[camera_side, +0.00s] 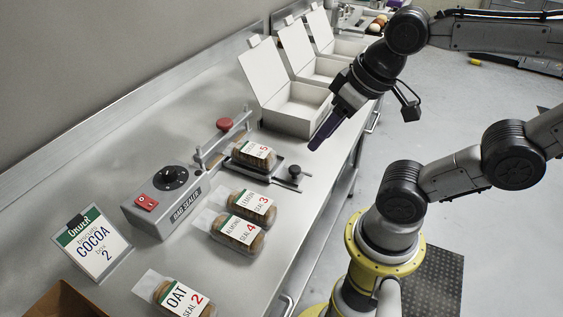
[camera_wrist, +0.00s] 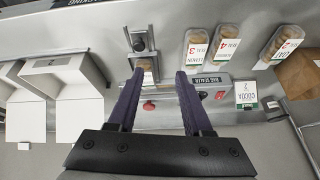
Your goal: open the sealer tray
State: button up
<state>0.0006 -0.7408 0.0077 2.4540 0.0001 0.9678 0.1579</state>
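The grey bag sealer (camera_side: 165,200), with a red switch and a black dial, stands on the steel counter. At its far end is the sealer tray (camera_side: 284,163), a flat dark plate with a black knob (camera_side: 295,171) towards the counter's front. A bag marked 5 (camera_side: 254,153) lies at the tray. A red-knobbed lever (camera_side: 225,125) stands behind it. My gripper (camera_side: 316,146) is above the counter, up and right of the tray knob, touching nothing. In the wrist view its purple fingers (camera_wrist: 159,73) are apart and empty; the tray knob (camera_wrist: 139,44) shows beyond them.
Bags marked 3 (camera_side: 257,205), 4 (camera_side: 238,233) and 2 (camera_side: 183,295) lie nearer along the counter. White open boxes (camera_side: 296,108) stand close behind my gripper. An order card (camera_side: 96,243) stands left. The counter before the tray is clear.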

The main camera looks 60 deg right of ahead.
aim_at(295, 168)
jog(key=shift+o, duration=0.9)
jog(key=w+m+g, duration=0.1)
jog(key=w+d+r+m+g, duration=0.1)
jog(key=m, duration=0.1)
jog(key=w+m, duration=0.1)
jog(key=w, duration=0.1)
jog(key=shift+d+r+m+g, duration=0.3)
jog(key=shift+d+m+g, duration=0.1)
jog(key=w+d+f+m+g, duration=0.2)
jog(key=w+d, duration=0.1)
jog(key=w, duration=0.1)
notch_tip(295, 168, down, 14)
jog(key=shift+d+f, duration=0.1)
grip_shut()
